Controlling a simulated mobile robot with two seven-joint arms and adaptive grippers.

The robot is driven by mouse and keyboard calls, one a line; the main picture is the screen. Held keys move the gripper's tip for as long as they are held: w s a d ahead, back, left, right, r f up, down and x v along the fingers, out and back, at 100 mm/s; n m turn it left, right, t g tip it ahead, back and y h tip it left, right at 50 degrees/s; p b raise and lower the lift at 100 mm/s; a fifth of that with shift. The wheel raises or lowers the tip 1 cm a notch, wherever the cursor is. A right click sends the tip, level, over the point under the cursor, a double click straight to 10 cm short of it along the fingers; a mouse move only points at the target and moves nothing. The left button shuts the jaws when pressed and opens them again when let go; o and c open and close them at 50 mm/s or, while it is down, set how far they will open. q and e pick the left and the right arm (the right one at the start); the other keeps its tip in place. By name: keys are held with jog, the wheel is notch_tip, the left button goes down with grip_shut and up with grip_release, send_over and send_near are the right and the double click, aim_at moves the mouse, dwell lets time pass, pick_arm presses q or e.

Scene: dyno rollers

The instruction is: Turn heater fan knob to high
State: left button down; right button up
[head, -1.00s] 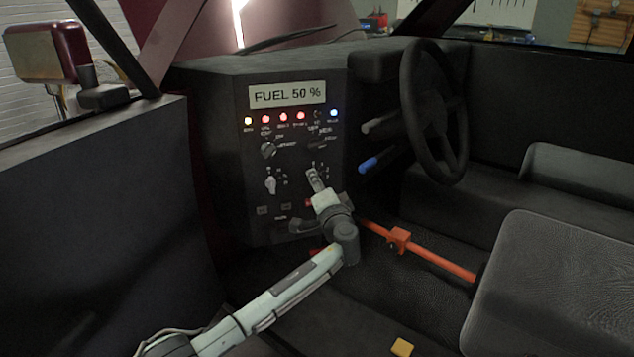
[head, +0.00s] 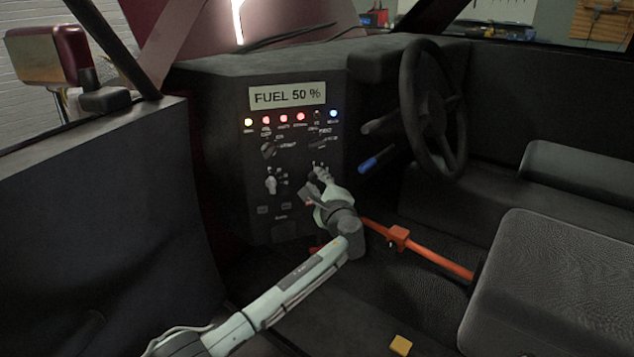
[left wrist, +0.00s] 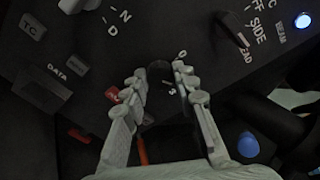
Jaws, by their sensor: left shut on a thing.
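The dark knob (left wrist: 160,74) with number marks around it is on the black dashboard panel. I take it for the heater fan knob; its exact setting cannot be read. My left gripper (head: 319,173) reaches the lower right of the panel in the head view. In the left wrist view, its two fingers (left wrist: 158,82) are on either side of the knob and shut on it. In the head view the gripper largely hides the knob. My right gripper is not in view.
A light-coloured selector (head: 271,185) sits left of my gripper, with other switches (head: 268,150) above. The steering wheel (head: 434,110) and a blue-ended stalk (head: 370,163) are to the right. An orange-red lever (head: 400,238) runs low beside my arm. Seats fill the right side.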

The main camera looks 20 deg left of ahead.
pick_arm(q)
jog(key=m, duration=0.3)
jog(key=shift+d+m, duration=0.1)
jog(key=shift+m, duration=0.2)
jog(key=m, duration=0.4)
jog(key=shift+w+y, duration=0.1)
jog(key=shift+y, duration=0.3)
jog(key=shift+m, duration=0.4)
jog(key=c, duration=1.2)
grip_release()
jog(key=shift+d, duration=0.1)
jog(key=v, duration=1.2)
jog(key=shift+r, duration=0.2)
